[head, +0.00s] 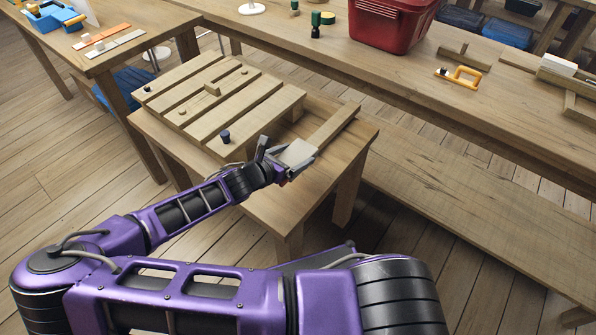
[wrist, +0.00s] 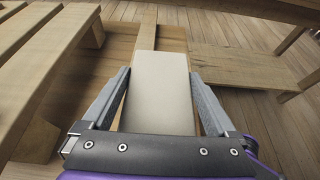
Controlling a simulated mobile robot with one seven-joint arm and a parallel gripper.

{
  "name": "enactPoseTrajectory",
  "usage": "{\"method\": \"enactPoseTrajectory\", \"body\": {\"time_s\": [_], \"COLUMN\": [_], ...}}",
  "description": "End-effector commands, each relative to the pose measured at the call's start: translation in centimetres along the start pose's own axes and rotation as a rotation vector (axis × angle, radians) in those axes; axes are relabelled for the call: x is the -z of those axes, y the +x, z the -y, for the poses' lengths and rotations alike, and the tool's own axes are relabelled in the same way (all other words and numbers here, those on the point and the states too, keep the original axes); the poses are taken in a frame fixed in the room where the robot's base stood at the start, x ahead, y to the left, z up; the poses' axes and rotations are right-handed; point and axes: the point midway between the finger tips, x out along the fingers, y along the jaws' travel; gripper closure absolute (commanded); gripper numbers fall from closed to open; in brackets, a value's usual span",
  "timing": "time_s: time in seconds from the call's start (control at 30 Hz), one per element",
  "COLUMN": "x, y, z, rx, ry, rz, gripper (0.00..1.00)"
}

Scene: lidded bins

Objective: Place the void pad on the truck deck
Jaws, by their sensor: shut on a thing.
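A pale beige rectangular block, which looks like the void pad (wrist: 160,95), is between the fingers of my gripper (wrist: 160,76). The gripper (head: 296,158) is shut on it, with a finger along each long side. In the head view the pad (head: 297,152) shows pale at the fingertips, near the right front of a small wooden table. A slatted wooden platform (head: 235,116), likely the truck deck, lies to the left of the gripper. Its slats also show at the left of the wrist view (wrist: 45,50). The gap beneath the pad is hard to judge.
Small dark pegs, one a dark blue cup (head: 225,137), stand on the slats. A narrow wooden bar (head: 333,127) extends behind the pad. A long bench (head: 480,185) is at right. A red bin (head: 388,25) and a yellow-handled tool (head: 466,76) sit on the back table.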

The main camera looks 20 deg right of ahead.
Motion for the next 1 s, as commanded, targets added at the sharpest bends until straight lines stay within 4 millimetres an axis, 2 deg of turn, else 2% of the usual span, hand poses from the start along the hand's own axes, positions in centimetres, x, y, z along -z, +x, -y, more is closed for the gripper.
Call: {"method": "enactPoseTrajectory", "body": {"time_s": [0.03,0.2,0.43,0.6,1.0], "x": [1.1,4.0,5.7,8.0,8.8], "y": [0.5,1.7,2.4,3.4,3.6], "z": [0.1,0.1,0.1,0.1,0.1], "rx": [0.002,0.002,0.002,0.002,0.001], "ry": [-0.004,-0.003,-0.001,-0.003,-0.001], "rz": [0.001,0.001,0.0,0.0,-0.001], "gripper": [0.65,0.65,0.65,0.65,0.65]}}
